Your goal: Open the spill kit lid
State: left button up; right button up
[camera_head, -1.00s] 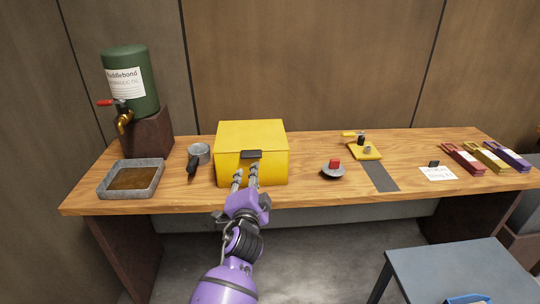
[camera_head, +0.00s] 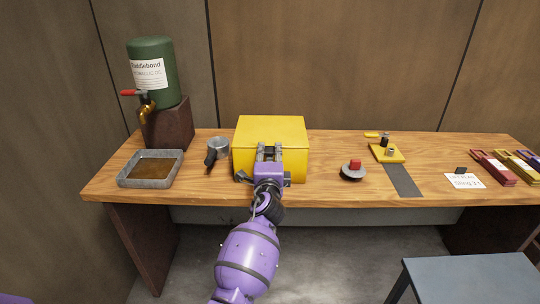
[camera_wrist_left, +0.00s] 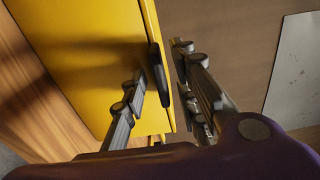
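The spill kit is a yellow box (camera_head: 268,129) standing on the wooden bench, its lid shut. It also fills the left part of the left wrist view (camera_wrist_left: 90,60). A black handle (camera_head: 269,152) sits at the front edge of the lid. My left gripper (camera_head: 269,148) is at the box front, its fingers on either side of the handle. In the left wrist view the black handle (camera_wrist_left: 156,72) stands between the spread fingers, with a gap visible on the right side. Contact on the left side is unclear. My right gripper is out of view.
A red-buttoned grey disc (camera_head: 352,173) and a yellow fixture (camera_head: 387,153) are to the right. A green drum (camera_head: 152,72) stands at the back left.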

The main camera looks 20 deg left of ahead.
pick_arm(q)
jog(key=c, duration=0.7)
jog(key=shift+w+r, duration=0.1)
